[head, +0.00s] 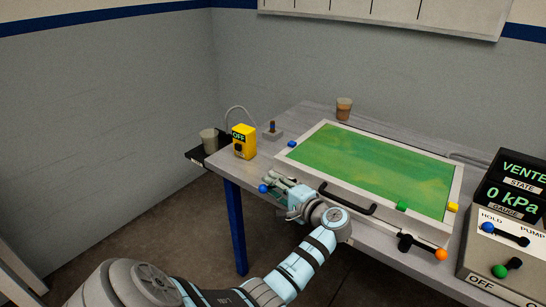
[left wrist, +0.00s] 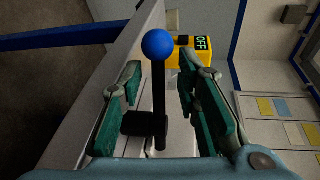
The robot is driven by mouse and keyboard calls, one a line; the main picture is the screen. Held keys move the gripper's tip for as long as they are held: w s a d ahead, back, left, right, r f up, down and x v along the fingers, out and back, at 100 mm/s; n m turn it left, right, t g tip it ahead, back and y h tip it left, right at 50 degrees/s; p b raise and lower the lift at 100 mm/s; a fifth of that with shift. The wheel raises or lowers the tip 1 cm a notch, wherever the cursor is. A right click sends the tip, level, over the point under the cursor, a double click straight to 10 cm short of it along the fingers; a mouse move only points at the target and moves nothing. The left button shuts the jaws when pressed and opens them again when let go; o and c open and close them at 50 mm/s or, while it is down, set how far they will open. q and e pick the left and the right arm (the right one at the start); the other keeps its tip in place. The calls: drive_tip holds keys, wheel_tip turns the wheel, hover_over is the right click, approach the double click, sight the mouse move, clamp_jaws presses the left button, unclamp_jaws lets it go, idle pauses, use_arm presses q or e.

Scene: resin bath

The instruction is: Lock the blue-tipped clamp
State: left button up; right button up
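The blue-tipped clamp shows in the head view as a blue ball (head: 263,188) beside the left fingers, near the table's front edge. The gripper hides most of its handle there. In the left wrist view its black handle with the blue ball (left wrist: 158,44) stands between the two fingers, a black base piece below it. My left gripper (head: 283,189) is open around the handle, with gaps visible on both sides; its green-padded fingers also show in the left wrist view (left wrist: 163,105). My right gripper is not in view.
A framed green bath (head: 296,154) lies on the table, with a black front handle. An orange-tipped clamp (head: 441,254) is at its front right. A yellow OFF box (head: 243,150) stands at the left, a cup (head: 344,108) behind. A control box (head: 500,258) stands at the right.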

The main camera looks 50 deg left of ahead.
use_arm(q)
drive_tip(key=d+r, duration=0.2)
drive_tip(key=d, duration=0.9)
drive_tip(key=shift+s+d, duration=0.4)
drive_tip(key=shift+r, duration=0.1)
